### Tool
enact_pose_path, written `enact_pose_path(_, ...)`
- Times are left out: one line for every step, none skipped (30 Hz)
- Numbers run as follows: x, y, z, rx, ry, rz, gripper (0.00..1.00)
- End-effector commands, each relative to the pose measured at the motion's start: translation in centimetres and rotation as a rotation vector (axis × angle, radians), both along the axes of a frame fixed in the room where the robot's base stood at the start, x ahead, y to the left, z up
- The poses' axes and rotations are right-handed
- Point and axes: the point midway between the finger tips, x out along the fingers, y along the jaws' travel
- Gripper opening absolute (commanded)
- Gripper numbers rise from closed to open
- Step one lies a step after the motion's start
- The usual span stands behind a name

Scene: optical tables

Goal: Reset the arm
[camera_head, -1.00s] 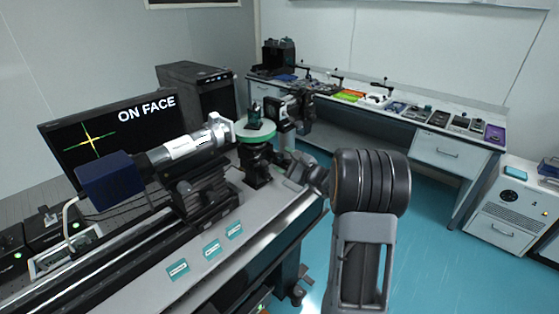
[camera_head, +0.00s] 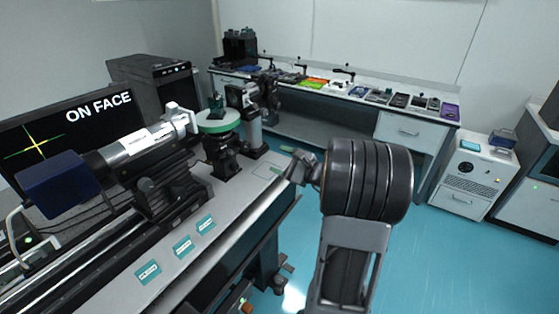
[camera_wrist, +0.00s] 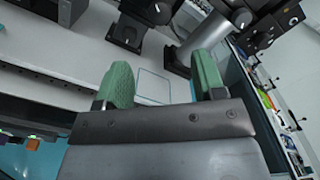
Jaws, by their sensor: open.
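My arm rises in front of the optical table in the head view, its dark ribbed joint right of centre. My gripper shows in the wrist view (camera_wrist: 165,85), with two green fingertips spread apart and nothing between them. Beneath the fingers is the bare grey table top (camera_wrist: 85,45) with a thin outlined square.
A round green-topped stage (camera_head: 218,122) stands on the optical table beside a silver-and-black tube instrument (camera_head: 140,145). A monitor (camera_head: 75,120) reads "ON FACE". A back bench (camera_head: 390,100) carries several small items. Blue floor (camera_head: 440,250) is clear at right.

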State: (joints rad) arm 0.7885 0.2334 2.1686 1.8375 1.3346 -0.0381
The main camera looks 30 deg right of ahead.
Motion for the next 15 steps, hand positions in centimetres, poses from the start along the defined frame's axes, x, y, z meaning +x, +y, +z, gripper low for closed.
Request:
enact_pose_path(0.0, 0.0, 0.0, 0.0, 0.0, 0.0, 0.63)
enact_pose_path(0.0, 0.0, 0.0, 0.0, 0.0, 0.0, 0.63)
enact_pose_path(0.0, 0.0, 0.0, 0.0, 0.0, 0.0, 0.63)
enact_pose_path(0.0, 0.0, 0.0, 0.0, 0.0, 0.0, 0.63)
enact_pose_path(0.0, 0.0, 0.0, 0.0, 0.0, 0.0, 0.63)
enact_pose_path(0.0, 0.0, 0.0, 0.0, 0.0, 0.0, 0.63)
enact_pose_path(0.0, 0.0, 0.0, 0.0, 0.0, 0.0, 0.63)
enact_pose_path(0.0, 0.0, 0.0, 0.0, 0.0, 0.0, 0.63)
enact_pose_path(0.0, 0.0, 0.0, 0.001, 0.001, -0.001, 0.63)
enact_pose_path(0.1, 0.0, -0.1, 0.001, 0.004, -0.003, 0.63)
enact_pose_path(0.1, 0.0, -0.3, -0.005, 0.013, -0.002, 0.63)
enact_pose_path(0.0, 0.1, -0.6, -0.017, 0.029, 0.007, 0.63)
enact_pose_path(-0.1, 0.3, -1.0, -0.028, 0.047, 0.018, 0.63)
enact_pose_path(-0.3, 0.6, -1.6, -0.043, 0.07, 0.034, 0.63)
enact_pose_path(-0.8, 1.1, -2.6, -0.069, 0.112, 0.062, 0.63)
